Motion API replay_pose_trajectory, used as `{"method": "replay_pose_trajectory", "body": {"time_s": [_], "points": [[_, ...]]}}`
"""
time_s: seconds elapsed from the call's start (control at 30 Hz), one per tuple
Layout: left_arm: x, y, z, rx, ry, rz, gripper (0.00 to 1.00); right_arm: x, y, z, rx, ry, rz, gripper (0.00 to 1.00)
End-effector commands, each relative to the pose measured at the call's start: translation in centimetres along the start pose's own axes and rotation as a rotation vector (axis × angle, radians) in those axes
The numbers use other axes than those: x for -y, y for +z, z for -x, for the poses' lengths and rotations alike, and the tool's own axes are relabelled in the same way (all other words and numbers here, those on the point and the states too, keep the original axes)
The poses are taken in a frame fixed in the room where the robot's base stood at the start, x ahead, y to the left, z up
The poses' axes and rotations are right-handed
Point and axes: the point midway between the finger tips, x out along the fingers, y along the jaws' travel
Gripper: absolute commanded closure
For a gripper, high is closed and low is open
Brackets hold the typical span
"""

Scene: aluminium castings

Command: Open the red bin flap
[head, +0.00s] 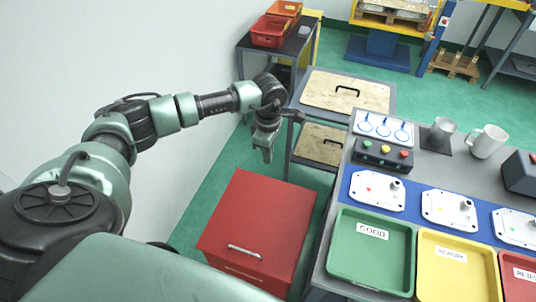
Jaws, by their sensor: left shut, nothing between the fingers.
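The red bin (242,259) stands on the green floor at lower middle, beside the work table. Its red top flap (262,207) lies flat and closed, with a pale handle (244,252) along the edge nearer me. My left gripper (267,158) points down and is shut and empty. In the head view it appears just beyond the flap's far edge, apart from the handle. The inside of the bin is hidden. My right gripper is out of the picture.
The work table (328,250) on the right holds a green tray (338,245), a yellow tray (428,282), castings, a button box (383,155) and mugs. A shelf cart (388,97) with wooden boards stands behind the bin. A white wall is on the left.

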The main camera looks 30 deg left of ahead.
Motion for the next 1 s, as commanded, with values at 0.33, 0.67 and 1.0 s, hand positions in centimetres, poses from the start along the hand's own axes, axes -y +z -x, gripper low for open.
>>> {"method": "replay_pose_trajectory", "body": {"time_s": [0.33, 0.67, 1.0], "points": [[-0.01, -0.01, 0.04, 0.0, 0.0, 0.0, 1.0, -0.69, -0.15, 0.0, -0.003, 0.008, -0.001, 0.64], [-0.02, -0.01, 0.04, 0.0, 0.0, 0.001, 1.0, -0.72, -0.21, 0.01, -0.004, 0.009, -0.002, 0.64], [-0.01, -0.01, 0.03, 0.0, 0.0, 0.001, 1.0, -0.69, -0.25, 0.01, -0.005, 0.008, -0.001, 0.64]]}}
